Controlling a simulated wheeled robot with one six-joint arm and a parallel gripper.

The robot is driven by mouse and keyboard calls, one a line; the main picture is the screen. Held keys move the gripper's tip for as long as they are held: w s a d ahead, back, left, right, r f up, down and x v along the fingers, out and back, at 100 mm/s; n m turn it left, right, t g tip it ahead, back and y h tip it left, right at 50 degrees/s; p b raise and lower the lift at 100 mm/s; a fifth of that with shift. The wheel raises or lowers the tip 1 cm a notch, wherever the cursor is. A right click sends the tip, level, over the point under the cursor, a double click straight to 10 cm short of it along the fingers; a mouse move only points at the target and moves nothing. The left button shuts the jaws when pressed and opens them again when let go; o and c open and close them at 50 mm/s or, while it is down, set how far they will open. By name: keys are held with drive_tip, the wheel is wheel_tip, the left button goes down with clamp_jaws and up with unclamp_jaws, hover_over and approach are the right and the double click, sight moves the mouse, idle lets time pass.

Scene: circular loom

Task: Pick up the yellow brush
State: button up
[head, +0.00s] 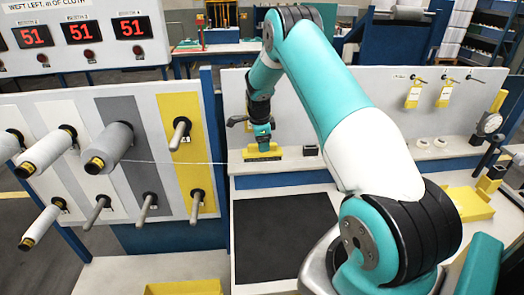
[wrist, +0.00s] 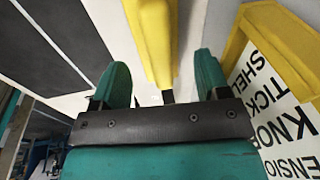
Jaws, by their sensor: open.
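The yellow brush (wrist: 154,42) shows in the wrist view as a long yellow bar running from the top edge down between my two fingers. My gripper (wrist: 162,78) is open, with one teal finger on each side of the bar. Gaps show on both sides, so neither finger appears to touch it. In the head view my gripper (head: 262,143) points down at the back of the bench, right over the yellow brush (head: 262,156). The brush's far end is cut off in the wrist view.
A dark mat (head: 285,238) lies on the bench in front. A spool rack (head: 75,130) stands at left. A yellow-framed lettered panel (wrist: 284,100) is beside my gripper.

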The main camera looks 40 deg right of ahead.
drive_tip(key=shift+w+d+f+p, duration=0.15)
drive_tip(key=shift+f+p, duration=0.6)
drive_tip(key=shift+f, duration=0.5)
drive_tip(key=shift+s+d+f+p, duration=0.15)
drive_tip(key=shift+f+p, duration=0.55)
drive_tip(key=shift+f, duration=0.5)
drive_tip(key=shift+w, duration=0.1)
drive_tip(key=shift+c, duration=0.3)
drive_tip(key=c, duration=0.8)
